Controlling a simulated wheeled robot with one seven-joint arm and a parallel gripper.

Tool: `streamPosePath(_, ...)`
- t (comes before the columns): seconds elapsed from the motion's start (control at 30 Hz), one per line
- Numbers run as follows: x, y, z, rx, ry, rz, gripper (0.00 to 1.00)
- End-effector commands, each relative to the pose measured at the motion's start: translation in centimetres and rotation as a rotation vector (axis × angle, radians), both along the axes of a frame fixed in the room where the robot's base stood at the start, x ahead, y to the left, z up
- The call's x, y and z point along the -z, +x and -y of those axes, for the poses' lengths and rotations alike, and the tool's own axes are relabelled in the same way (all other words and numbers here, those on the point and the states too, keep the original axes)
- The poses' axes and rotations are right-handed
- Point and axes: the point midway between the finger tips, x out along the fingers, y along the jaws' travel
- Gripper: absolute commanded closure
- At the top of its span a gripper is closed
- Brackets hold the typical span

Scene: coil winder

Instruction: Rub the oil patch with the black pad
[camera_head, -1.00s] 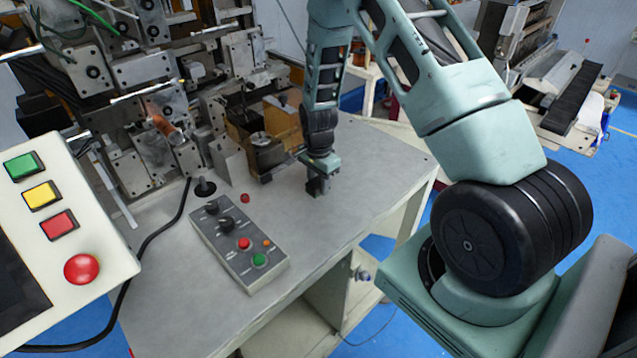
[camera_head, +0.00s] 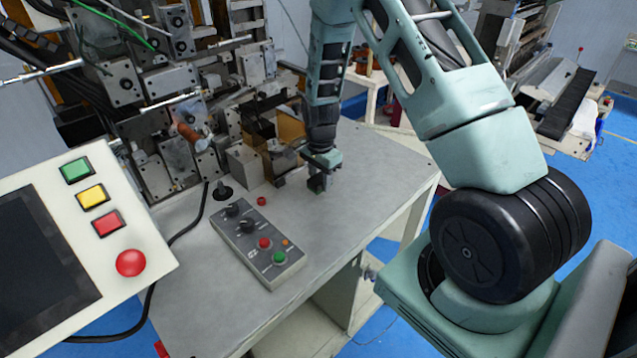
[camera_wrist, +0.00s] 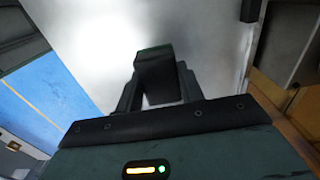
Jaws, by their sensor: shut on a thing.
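The black pad (camera_wrist: 153,72) is a dark block between the fingertips of my gripper (camera_wrist: 158,88) in the wrist view. In the head view my gripper (camera_head: 319,182) points down at the grey table top (camera_head: 335,215), shut on the pad, right of the brown box. The pad is low over the table; I cannot tell whether it touches. I can make out no oil patch in either view. Glare whitens the table in the wrist view, and the spot under the pad is hidden.
A button panel (camera_head: 140,225) fills the lower left. The table's right part is clear up to its edge.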

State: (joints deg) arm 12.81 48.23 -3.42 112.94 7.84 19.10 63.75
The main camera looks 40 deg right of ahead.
Motion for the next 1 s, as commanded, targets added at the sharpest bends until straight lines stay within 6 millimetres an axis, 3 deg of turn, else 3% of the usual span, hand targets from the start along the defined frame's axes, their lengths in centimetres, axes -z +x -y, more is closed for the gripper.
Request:
streamPosePath(0.3,-2.7,0.2,0.7,-0.003,0.0,0.001,0.83)
streamPosePath(1.0,-2.6,0.2,0.4,-0.006,-0.006,0.0,0.83)
